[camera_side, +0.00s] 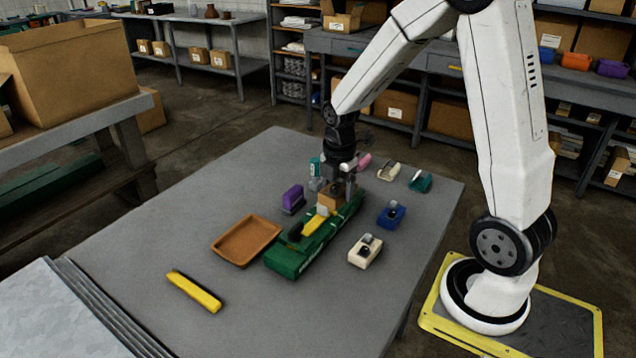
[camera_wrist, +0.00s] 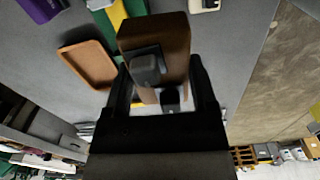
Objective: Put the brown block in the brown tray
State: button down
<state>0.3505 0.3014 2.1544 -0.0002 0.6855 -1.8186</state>
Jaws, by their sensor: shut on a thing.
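The brown block (camera_wrist: 153,38) is between the fingers of my gripper (camera_wrist: 160,88) in the wrist view, with a dark grey knob on its near face. In the side view the brown block (camera_side: 328,201) shows just under my gripper (camera_side: 342,186), by the far end of a long green box. My gripper is shut on it. Whether the block touches the green box is hard to tell. The brown tray (camera_side: 273,232) lies flat on the table to the left of the green box and looks empty. The tray also shows in the wrist view (camera_wrist: 88,64), left of the block.
The green box (camera_side: 288,262) with yellow on top lies between my gripper and the tray's right side. A purple block (camera_side: 292,199), a blue block (camera_side: 391,214) and a cream block (camera_side: 365,251) stand around it. A yellow bar (camera_side: 194,291) lies at the front left.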

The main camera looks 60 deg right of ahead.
jog(key=w+a+f, duration=0.1)
jog(key=w+a, duration=0.1)
jog(key=a, duration=0.3)
jog(key=w+a+f+n, duration=0.1)
jog(key=w+a, duration=0.2)
jog(key=a, duration=0.3)
jog(key=shift+w+a, duration=0.15)
jog(key=shift+w, duration=0.2)
jog(key=shift+f, duration=0.1)
send_over(248, 242)
jog(key=s, duration=0.1)
jog(key=f, duration=0.8)
jog(key=shift+s+f, duration=0.1)
jog(key=shift+s, duration=0.1)
jog(key=shift+w+f, duration=0.5)
jog(key=shift+f, duration=0.1)
jog(key=shift+w+f, duration=0.2)
jog(key=shift+f, duration=1.55)
jog(key=shift+f, duration=0.1)
